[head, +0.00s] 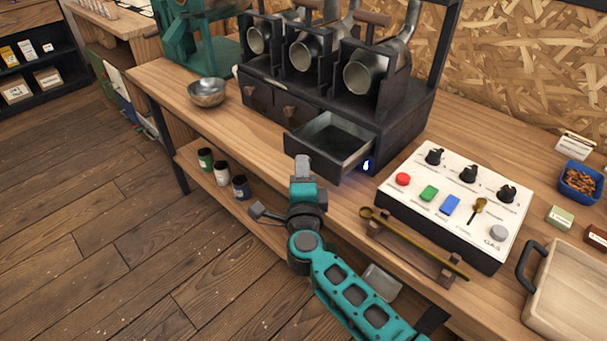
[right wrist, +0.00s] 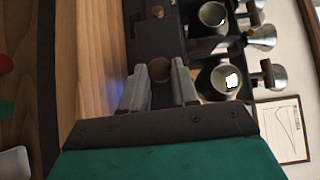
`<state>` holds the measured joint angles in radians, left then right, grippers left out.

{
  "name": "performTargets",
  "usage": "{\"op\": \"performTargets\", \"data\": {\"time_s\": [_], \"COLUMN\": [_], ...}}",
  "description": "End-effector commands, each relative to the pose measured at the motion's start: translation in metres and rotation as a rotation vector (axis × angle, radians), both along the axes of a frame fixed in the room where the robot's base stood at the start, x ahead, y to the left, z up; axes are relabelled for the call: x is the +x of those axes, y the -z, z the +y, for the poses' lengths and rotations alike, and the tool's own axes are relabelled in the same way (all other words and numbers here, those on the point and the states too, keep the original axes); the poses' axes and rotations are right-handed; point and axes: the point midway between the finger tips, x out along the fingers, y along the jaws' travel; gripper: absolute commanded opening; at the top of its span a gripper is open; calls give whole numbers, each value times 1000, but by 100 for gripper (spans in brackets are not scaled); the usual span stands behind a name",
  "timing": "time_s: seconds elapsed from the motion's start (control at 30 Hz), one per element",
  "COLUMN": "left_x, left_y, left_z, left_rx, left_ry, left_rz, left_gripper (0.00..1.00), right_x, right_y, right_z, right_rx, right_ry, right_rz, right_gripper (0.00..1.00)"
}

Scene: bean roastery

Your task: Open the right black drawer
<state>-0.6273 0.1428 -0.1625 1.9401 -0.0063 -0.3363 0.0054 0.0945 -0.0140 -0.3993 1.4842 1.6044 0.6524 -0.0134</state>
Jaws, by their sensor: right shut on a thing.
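The right black drawer (head: 326,167) juts out of the black roaster stand in the head view, and its empty grey inside shows. My right gripper (head: 303,163) is at the drawer's front. In the right wrist view its two fingers (right wrist: 161,88) are shut on the drawer's round brown knob (right wrist: 159,70). In the head view the gripper hides the knob. My left gripper is not in view.
Two shut drawers with brown knobs (head: 289,113) are left of the open one. A metal bowl (head: 207,92) stands at the bench's left. A control panel (head: 455,200) and a brass scoop on a wooden rest (head: 415,247) are to the right. Jars (head: 241,187) stand on the lower shelf.

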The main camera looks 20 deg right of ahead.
Motion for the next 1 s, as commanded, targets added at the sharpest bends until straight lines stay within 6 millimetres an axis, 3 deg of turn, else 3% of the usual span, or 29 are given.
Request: {"op": "performTargets", "data": {"time_s": [0.23,0.27,0.5,1.0], "left_x": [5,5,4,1], "left_y": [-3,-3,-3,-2], "left_z": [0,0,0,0], "left_rx": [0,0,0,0], "left_ry": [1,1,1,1], "left_rz": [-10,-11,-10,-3], "left_gripper": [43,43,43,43], "right_x": [0,0,0,-1], "right_y": [1,1,0,0], "right_z": [1,1,0,1], "right_rx": [3,4,2,2], "right_ry": [-2,-2,-1,0], "right_rz": [2,2,0,-1], "right_gripper": [0,32,54,54]}}
